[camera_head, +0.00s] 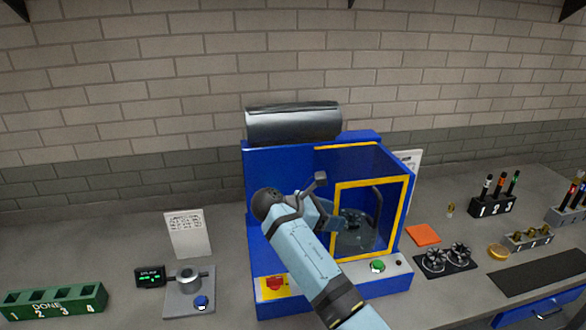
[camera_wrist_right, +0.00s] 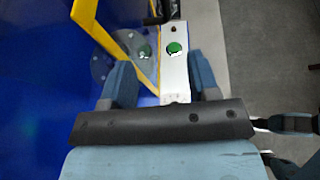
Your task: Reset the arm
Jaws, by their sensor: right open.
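My light blue right arm reaches in from the bottom right of the head view to the front of the blue machine (camera_head: 262,172). Its gripper (camera_head: 345,218) is at the machine's yellow-framed clear door (camera_head: 409,205), and the arm partly hides it. In the right wrist view its two blue fingers (camera_wrist_right: 163,85) are spread apart with nothing held between them. Beyond them is a silver panel (camera_wrist_right: 174,72) with a green button (camera_wrist_right: 174,47). Dark blue finger-like shapes at the bottom right of that view may be my left gripper; its state is unclear.
A green DONE rack (camera_head: 50,303) and a grey fixture with a blue button (camera_head: 188,290) stand left of the machine. A brick wall is behind.

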